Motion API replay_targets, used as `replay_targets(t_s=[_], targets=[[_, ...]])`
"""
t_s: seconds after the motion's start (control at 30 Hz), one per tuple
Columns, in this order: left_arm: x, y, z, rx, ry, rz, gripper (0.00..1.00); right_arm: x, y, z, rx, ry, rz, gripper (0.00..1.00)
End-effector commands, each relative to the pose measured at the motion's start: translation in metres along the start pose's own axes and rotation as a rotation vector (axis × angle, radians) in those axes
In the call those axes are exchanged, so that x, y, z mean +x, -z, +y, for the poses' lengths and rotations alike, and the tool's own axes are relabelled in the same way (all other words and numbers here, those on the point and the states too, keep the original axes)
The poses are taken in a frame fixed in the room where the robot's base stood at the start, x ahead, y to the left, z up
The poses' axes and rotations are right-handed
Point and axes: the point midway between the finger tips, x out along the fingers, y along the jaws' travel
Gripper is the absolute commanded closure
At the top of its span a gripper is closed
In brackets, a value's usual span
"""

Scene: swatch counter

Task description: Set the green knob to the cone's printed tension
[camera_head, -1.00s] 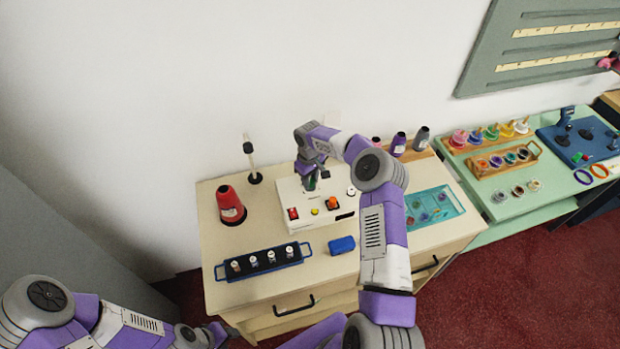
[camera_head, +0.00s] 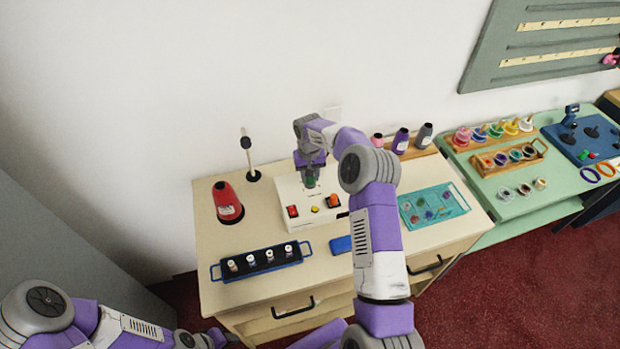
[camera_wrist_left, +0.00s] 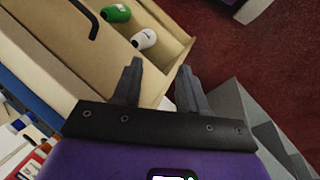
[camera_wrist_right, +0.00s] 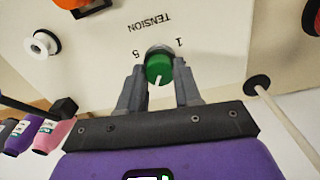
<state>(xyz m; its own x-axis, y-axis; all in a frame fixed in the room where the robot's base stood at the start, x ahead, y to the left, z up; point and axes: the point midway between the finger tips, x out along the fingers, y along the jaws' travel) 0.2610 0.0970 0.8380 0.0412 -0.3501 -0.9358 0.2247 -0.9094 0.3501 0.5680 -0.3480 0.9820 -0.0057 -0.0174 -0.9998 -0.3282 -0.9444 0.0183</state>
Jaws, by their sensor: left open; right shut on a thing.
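The green knob (camera_wrist_right: 158,68) is on the white machine (camera_head: 291,205), with a pale pointer line towards the lower edge of the right wrist view. Upside-down TENSION lettering, a 1 and what looks like a 5 are printed by it. My right gripper (camera_wrist_right: 158,80) is shut on the knob, a finger on each side; in the head view it comes down from above (camera_head: 309,178). The red cone (camera_head: 227,201) stands left of the machine; its pale label is too small to read. My left gripper (camera_wrist_left: 160,70) is open and empty, beside an open drawer.
A dark blue rack with white-topped spools (camera_head: 258,263) lies in front of the cone. A blue block (camera_head: 341,245) is partly behind my right arm. A teal tray (camera_head: 434,205) is at right. A thin post (camera_head: 249,158) stands behind. The drawer (camera_wrist_left: 168,45) holds green and white spools.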

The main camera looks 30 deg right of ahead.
Motion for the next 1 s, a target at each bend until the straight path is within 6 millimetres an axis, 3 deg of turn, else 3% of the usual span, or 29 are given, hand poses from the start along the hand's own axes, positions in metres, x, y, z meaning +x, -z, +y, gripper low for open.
replay_targets(t_s=[0.5, 1.0], targets=[[0.013, 0.001, -0.005, 0.0, 0.0, 0.0, 0.57, 0.0, 0.001, 0.0, 0.381, -0.001, -0.005, 0.97], [0.015, 0.001, -0.006, 0.0, 0.0, 0.0, 0.57, -0.001, 0.001, 0.0, 0.479, 0.0, -0.008, 0.97]])
